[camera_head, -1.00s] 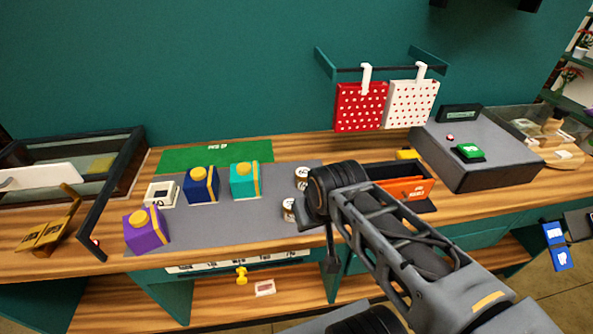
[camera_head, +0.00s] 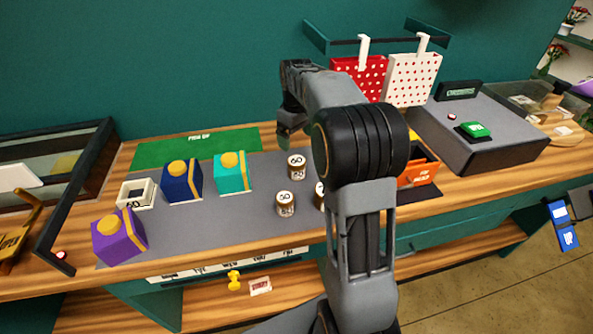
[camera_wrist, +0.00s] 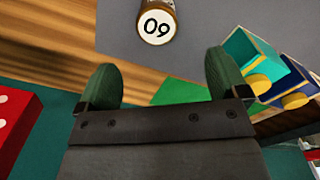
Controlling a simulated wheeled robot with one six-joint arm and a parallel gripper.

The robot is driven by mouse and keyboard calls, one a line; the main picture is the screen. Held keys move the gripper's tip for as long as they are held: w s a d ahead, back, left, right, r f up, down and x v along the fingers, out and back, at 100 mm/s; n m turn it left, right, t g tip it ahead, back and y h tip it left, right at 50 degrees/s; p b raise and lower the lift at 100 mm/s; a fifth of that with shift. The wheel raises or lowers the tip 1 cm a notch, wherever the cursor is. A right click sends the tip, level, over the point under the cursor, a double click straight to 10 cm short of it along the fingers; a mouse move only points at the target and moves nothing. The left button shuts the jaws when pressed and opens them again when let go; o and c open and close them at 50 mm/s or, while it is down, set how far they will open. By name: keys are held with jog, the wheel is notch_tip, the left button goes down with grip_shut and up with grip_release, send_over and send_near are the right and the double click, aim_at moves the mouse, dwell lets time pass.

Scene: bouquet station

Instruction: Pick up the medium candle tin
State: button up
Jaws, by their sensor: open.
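Three small brown-and-white candle tins stand on the grey mat: a rear one (camera_head: 297,166), a front one (camera_head: 285,204) and a right one (camera_head: 319,196) partly hidden by my arm. The rear and front ones carry a "60" label; I cannot tell which is the medium one. My gripper (camera_head: 284,138) hangs behind the rear tin, near the back of the counter. In the wrist view my gripper (camera_wrist: 163,80) has its two green fingers wide apart with nothing between them. One tin (camera_wrist: 157,24) lies beyond the fingers at the top edge, its label upside down.
Purple (camera_head: 119,236), blue (camera_head: 182,182) and teal (camera_head: 231,174) boxes and a white open box (camera_head: 136,195) stand left of the tins. An orange bin (camera_head: 417,172) and grey console (camera_head: 475,135) are right. Dotted bags (camera_head: 412,80) hang behind.

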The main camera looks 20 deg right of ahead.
aim_at(297, 161)
notch_tip(297, 161, down, 8)
jog(key=shift+w+d+f, duration=0.1)
jog(key=shift+w, duration=0.05)
jog(key=shift+d+f+p, duration=0.15)
jog(key=shift+f+p, duration=0.5)
jog(key=shift+f, duration=2.05)
jog(key=c, duration=1.1)
